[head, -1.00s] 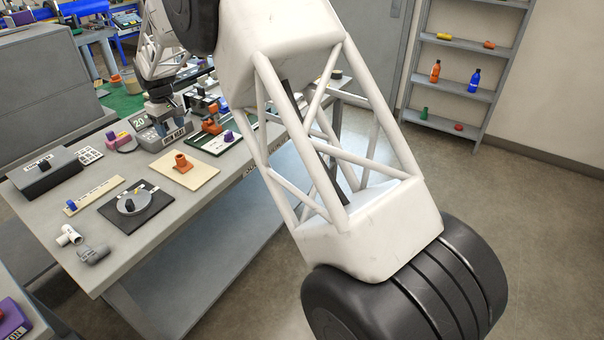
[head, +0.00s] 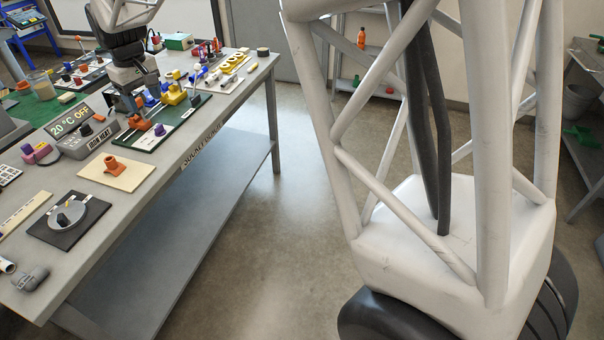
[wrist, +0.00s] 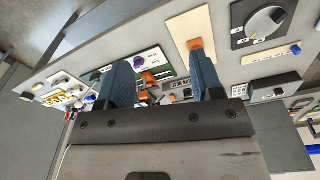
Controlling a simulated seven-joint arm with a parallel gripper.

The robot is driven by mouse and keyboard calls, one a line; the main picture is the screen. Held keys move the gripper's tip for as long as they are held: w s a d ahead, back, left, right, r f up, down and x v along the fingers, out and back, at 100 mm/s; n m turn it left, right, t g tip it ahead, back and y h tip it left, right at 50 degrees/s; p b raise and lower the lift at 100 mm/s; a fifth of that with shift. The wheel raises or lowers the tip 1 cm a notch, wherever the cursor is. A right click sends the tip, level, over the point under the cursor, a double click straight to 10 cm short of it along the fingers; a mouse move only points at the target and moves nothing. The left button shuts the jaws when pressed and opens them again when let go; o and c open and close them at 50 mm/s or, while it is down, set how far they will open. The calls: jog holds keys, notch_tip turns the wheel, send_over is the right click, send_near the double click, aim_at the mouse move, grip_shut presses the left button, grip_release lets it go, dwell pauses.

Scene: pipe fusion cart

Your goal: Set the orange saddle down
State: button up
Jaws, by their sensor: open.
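Two orange pieces show, and I cannot tell for sure which one is called the saddle. One orange fitting (head: 113,163) stands on a cream board (head: 128,178) on the bench. The other orange piece (head: 138,122) rests at the green board (head: 152,141), close to my gripper (head: 135,103). My gripper is open, with nothing held between its fingers. In the wrist view the two blue fingers of my gripper (wrist: 160,66) are spread wide. The orange piece at the green board (wrist: 148,78) shows in the gap, and the cream-board fitting (wrist: 195,44) shows beside the right fingertip, partly hidden.
A display box (head: 72,124) and the iron heat box (head: 90,141) stand left of my gripper. A yellow piece (head: 175,94) and several small fittings lie to its right. A round dial on a black plate (head: 68,216) is nearer the front.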

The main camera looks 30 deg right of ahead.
jog(key=s+d+r+m+t, duration=0.1)
jog(key=s+d+r+m, duration=0.1)
jog(key=s+d, duration=0.65)
jog(key=s+d+r+m, duration=0.15)
jog(key=s+d, duration=0.35)
jog(key=s, duration=0.7)
jog(key=s+d+f+m, duration=0.1)
jog(key=s+d, duration=0.1)
jog(key=s, duration=0.5)
jog(key=s+d+f, duration=0.2)
jog(key=s+d, duration=0.1)
jog(key=s, duration=0.4)
jog(key=s+d+f+m, duration=0.1)
jog(key=s+d+f, duration=0.1)
jog(key=s, duration=0.5)
jog(key=shift+s+d+m+t, duration=0.3)
jog(key=shift+s+m+t, duration=0.05)
jog(key=shift+t, duration=0.05)
jog(key=shift+w, duration=0.1)
jog(key=shift+c, duration=0.2)
